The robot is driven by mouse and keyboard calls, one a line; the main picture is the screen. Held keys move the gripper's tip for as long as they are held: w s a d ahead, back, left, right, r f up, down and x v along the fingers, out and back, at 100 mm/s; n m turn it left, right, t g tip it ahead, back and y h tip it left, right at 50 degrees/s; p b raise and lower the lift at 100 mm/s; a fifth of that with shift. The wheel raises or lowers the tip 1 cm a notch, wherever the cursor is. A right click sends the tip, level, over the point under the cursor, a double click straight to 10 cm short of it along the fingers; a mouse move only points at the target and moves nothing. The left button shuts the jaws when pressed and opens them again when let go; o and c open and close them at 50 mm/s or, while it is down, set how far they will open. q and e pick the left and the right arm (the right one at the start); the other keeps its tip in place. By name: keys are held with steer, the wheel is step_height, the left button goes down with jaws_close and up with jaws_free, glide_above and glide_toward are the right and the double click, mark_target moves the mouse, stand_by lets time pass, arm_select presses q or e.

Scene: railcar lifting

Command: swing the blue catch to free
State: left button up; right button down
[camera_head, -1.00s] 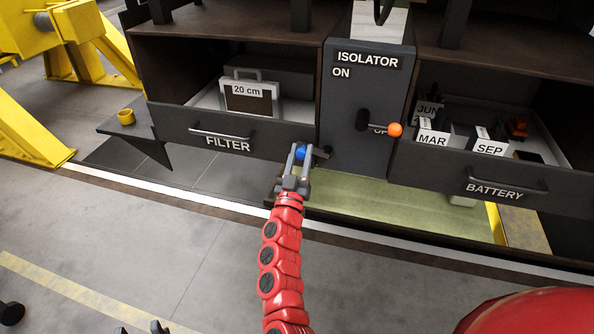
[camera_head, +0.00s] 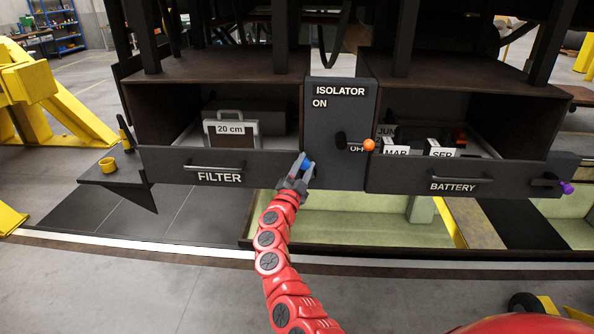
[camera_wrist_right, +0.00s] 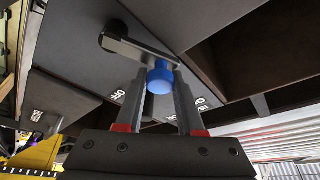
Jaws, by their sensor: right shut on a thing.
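The blue catch shows as a short dark lever with a blue knob (camera_head: 307,164), at the lower left corner of the isolator box, beside the FILTER drawer. My right gripper (camera_head: 303,170) is shut on the blue knob. In the right wrist view the knob (camera_wrist_right: 160,77) sits between the fingers (camera_wrist_right: 157,92), and the grey lever (camera_wrist_right: 135,46) runs up left to its round pivot. In the head view the fingers hide most of the lever. My left gripper is out of view.
The isolator box (camera_head: 325,140) carries a handle with an orange knob (camera_head: 369,145). The FILTER drawer (camera_head: 250,170) and BATTERY drawer (camera_head: 480,178) flank it, both pulled out. A purple-knobbed catch (camera_head: 566,187) is at far right.

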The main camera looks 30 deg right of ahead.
steer(key=shift+s+d+r+m+g+p, duration=0.3)
steer(key=shift+d+m+g+p, duration=0.1)
steer(key=shift+m, duration=0.6)
steer(key=shift+s+d+m+g+p, duration=0.15)
steer(key=shift+d+m+g+p, duration=0.1)
steer(key=shift+m, duration=0.4)
steer(key=shift+s+d+m+g+p, duration=0.15)
steer(key=shift+d+m+g+p, duration=0.1)
steer(key=shift+m, duration=0.4)
steer(key=c, duration=0.5)
jaws_free()
steer(key=shift+w+d+f, duration=0.1)
steer(key=shift+f, duration=0.05)
steer(key=b+v, duration=0.2)
steer(key=v, duration=0.6)
steer(key=b+v, duration=0.3)
steer(key=v, duration=0.6)
steer(key=shift+r, duration=0.2)
